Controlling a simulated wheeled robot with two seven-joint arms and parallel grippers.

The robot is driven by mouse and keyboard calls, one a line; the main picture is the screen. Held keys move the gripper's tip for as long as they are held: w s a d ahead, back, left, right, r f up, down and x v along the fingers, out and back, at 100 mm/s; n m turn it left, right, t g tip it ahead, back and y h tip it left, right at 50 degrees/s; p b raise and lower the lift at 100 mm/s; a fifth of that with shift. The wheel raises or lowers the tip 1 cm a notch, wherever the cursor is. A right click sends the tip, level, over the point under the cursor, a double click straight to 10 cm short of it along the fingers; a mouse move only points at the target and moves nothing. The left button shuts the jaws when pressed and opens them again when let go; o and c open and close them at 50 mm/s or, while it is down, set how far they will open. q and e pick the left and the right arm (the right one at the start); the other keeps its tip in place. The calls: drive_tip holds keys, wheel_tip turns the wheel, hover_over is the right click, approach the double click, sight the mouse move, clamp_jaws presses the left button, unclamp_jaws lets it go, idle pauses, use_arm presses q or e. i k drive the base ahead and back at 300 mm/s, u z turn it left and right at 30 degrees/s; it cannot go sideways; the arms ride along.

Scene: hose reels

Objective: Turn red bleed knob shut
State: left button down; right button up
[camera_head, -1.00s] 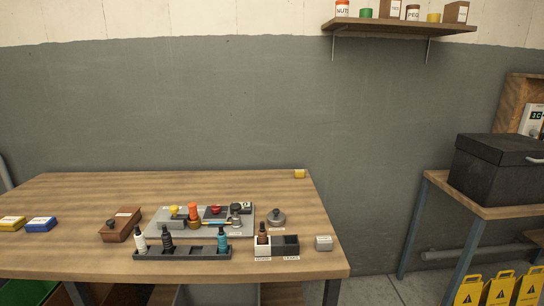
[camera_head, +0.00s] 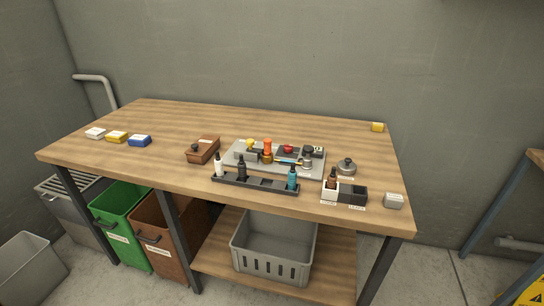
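A grey board (camera_head: 233,157) lies on the wooden table (camera_head: 130,165) and carries several small fittings. Among them is a low red knob (camera_head: 288,149) on a dark base. Left of it stands a taller orange-red cap (camera_head: 267,145) on a brass-coloured body. A yellow knob (camera_head: 250,144) sits at the board's left, and a dark-topped metal fitting (camera_head: 307,156) at its right. I cannot tell from here which way the red knob is turned. Neither of my grippers is in view.
A dark rack (camera_head: 262,184) with small bottles stands in front of the board. A brown box (camera_head: 203,150) is left of it. A round metal piece (camera_head: 346,166) and a two-part bin (camera_head: 352,194) are to the right. The table's left half is mostly clear.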

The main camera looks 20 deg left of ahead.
sight(288, 148)
drive_tip(key=z, duration=3.35)
drive_tip(key=k, duration=1.8)
drive_tip(key=u, duration=1.6)
